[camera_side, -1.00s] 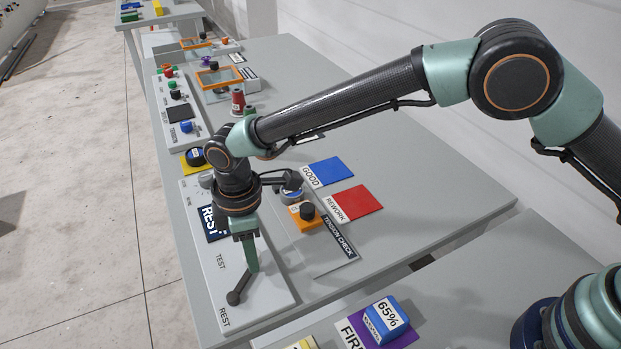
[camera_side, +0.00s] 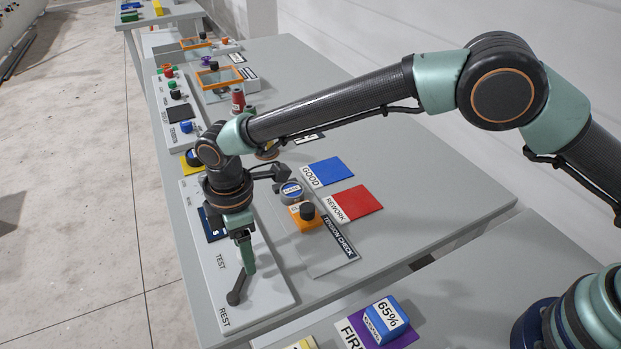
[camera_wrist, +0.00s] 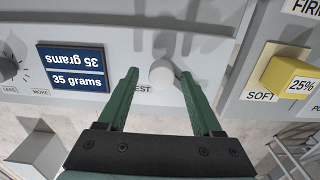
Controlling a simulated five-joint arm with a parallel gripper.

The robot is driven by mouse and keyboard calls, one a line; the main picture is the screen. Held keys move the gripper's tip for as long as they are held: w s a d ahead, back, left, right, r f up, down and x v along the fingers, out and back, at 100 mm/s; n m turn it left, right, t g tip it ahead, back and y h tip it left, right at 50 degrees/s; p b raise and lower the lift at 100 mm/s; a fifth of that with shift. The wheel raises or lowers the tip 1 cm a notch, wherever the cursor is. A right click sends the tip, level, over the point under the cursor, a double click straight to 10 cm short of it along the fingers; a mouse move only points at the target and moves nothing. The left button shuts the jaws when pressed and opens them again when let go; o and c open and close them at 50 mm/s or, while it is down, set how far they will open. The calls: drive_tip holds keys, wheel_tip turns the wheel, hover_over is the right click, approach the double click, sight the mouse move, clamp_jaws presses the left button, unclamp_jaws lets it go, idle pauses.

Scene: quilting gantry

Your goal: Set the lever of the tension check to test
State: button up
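The tension check's pale panel (camera_side: 270,290) carries a dark lever (camera_side: 234,298), whose knob end lies near the REST label, below TEST. My gripper (camera_side: 249,268) points down over the lever, close to it. The panel's blue display (camera_wrist: 73,68) reads "35 grams"; in the side view my gripper partly covers the display (camera_side: 212,228).
An orange block with a black knob (camera_side: 305,215) and a round gauge (camera_side: 291,192) stand right of the panel. Blue GOOD (camera_side: 332,170) and red REWORK (camera_side: 357,203) pads lie beyond. A blue 65% block (camera_side: 385,319) and yellow 25% block (camera_wrist: 290,77) are nearby.

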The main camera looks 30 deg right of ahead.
idle(0.3)
wheel_tip(320, 180, up, 12)
idle(0.5)
